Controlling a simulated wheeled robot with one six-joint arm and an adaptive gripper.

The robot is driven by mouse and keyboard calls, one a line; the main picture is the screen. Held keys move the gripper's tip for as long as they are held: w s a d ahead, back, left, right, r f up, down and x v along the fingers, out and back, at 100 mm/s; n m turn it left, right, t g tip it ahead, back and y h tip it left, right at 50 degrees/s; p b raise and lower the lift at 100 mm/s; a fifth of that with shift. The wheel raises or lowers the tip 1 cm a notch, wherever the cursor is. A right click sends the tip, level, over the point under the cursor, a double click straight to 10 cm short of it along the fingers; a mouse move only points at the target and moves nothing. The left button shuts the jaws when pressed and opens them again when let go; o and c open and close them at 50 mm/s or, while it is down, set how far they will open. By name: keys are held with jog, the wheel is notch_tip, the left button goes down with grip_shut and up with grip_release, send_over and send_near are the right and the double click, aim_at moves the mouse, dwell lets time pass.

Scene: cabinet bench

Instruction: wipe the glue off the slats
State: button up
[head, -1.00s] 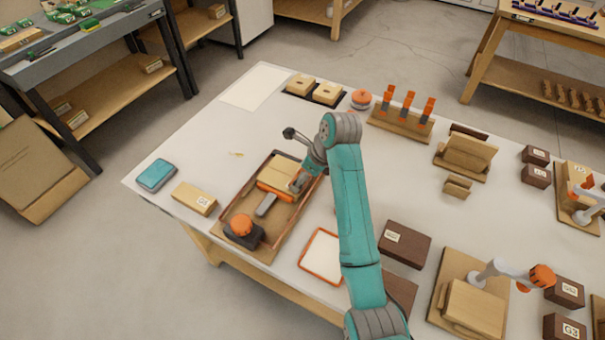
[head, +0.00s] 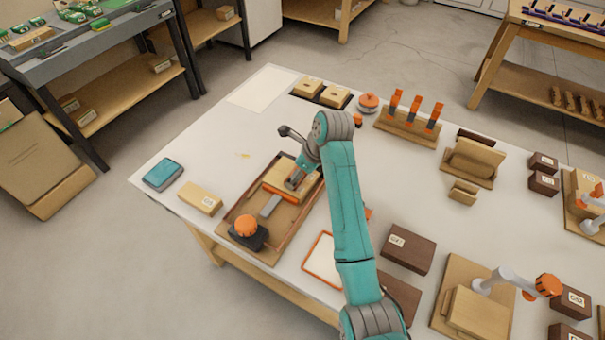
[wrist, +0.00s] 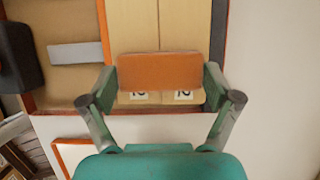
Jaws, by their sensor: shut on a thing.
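Pale wooden slats (head: 281,173) lie side by side in a brown-rimmed tray (head: 232,212). In the wrist view the slats (wrist: 132,25) run up the picture, with small labels at their near ends. My gripper (wrist: 158,74) is shut on an orange-brown block (wrist: 158,70), held crosswise over the slats close to the labels. I cannot tell whether the block touches the wood. In the head view my gripper (head: 294,182) is over the slats and hides the block. I can make out no glue on the visible wood; the part under the block is hidden.
An orange bar (head: 279,194) borders the slats; a grey strip (head: 270,206) and an orange-knobbed dark fixture (head: 246,228) are beside it in the tray. A wood block (head: 199,198), a teal box (head: 163,175) and an orange-rimmed white tray (head: 324,262) stand nearby. The bench's back left is mostly clear.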

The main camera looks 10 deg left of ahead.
aim_at(274, 168)
jog(key=shift+w+a, duration=0.3)
jog(key=shift+a, duration=0.5)
jog(key=shift+w+a, duration=0.3)
jog(key=shift+a, duration=0.55)
jog(key=shift+w+a, duration=0.3)
jog(key=shift+a, duration=0.5)
jog(key=shift+a, duration=0.1)
jog(key=shift+w+a, duration=0.2)
jog(key=shift+a, duration=0.2)
jog(key=shift+w+a+f, duration=0.1)
jog(key=shift+w+a, duration=0.05)
jog(key=shift+a, duration=0.3)
jog(key=shift+r, duration=3.05)
